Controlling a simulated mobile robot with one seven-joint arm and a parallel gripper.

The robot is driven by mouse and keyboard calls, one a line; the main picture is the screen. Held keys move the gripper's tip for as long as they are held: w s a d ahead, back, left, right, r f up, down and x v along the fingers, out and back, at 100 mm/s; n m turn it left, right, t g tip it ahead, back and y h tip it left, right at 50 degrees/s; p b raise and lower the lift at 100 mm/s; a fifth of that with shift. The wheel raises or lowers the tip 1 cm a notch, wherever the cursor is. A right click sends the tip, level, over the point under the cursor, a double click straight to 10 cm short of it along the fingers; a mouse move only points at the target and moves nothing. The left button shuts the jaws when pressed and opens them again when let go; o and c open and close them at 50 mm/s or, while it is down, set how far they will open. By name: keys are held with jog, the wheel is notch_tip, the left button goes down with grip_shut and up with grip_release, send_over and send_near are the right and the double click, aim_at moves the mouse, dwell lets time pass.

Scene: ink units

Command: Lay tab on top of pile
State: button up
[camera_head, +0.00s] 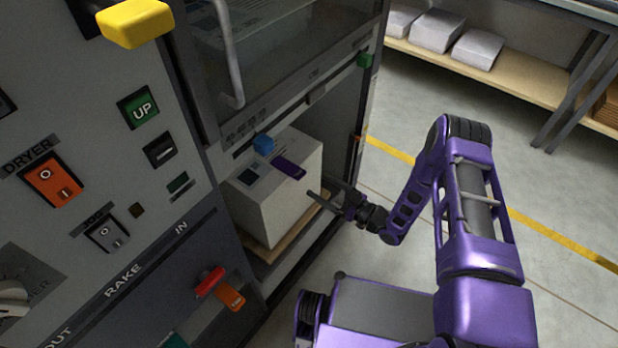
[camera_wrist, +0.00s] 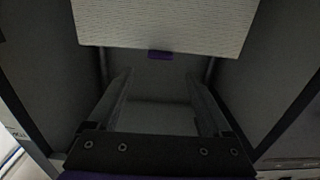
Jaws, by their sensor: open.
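The pile (camera_head: 265,211) is a tall white paper stack inside the machine's open bay. A flat purple tab (camera_head: 289,168) lies on its top at the right edge. In the wrist view the tab (camera_wrist: 160,55) juts slightly past the edge of the pile (camera_wrist: 165,22). My gripper (camera_head: 318,188) is open and empty, just right of the pile and apart from the tab. In the wrist view my two fingers (camera_wrist: 160,74) point toward the pile, with the tab ahead between them. Most of the tab is hidden there.
The pile stands on a wooden board (camera_head: 262,250). Bay walls close in around my gripper. A glazed guard with a grey handle (camera_head: 230,55) is above. Open floor lies to the right.

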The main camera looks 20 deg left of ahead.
jog(key=shift+v, duration=2.25)
